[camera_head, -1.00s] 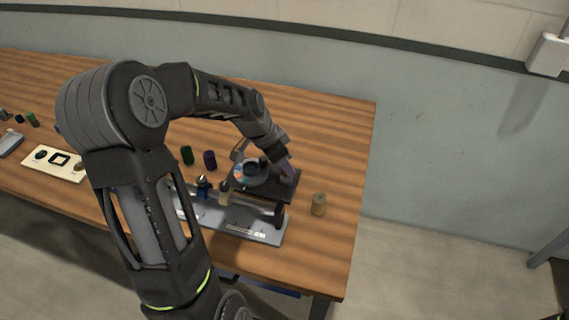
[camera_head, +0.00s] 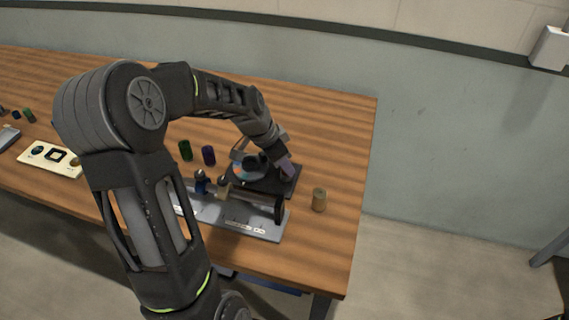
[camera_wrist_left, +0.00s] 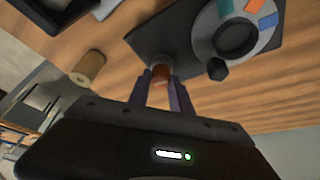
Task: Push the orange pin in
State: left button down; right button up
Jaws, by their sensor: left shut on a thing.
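The orange pin (camera_wrist_left: 161,74) shows in the left wrist view as a short reddish-orange piece between my left fingertips. My left gripper (camera_wrist_left: 162,84) is shut on it; the fingers hide part of it. The pin sits at the edge of a dark flat base (camera_wrist_left: 150,40), touching or very near a grey round part there; how deep it sits I cannot tell. A grey wheel with coloured patches (camera_wrist_left: 262,46) lies on that base. In the head view, my left gripper (camera_head: 284,167) is at the right side of the dark base (camera_head: 268,187), and the pin cannot be made out.
A grey metal stand with a roller (camera_head: 240,220) lies in front of the base. A cream tray (camera_head: 48,158) is at left. The table's back right is clear.

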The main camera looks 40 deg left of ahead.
pick_arm(q)
jog(key=c, duration=1.2)
grip_release()
jog(key=shift+o, duration=0.2)
jog(key=shift+r, duration=0.1)
jog(key=v, duration=0.7)
jog(key=shift+r+b, duration=0.35)
jog(key=shift+s, duration=0.1)
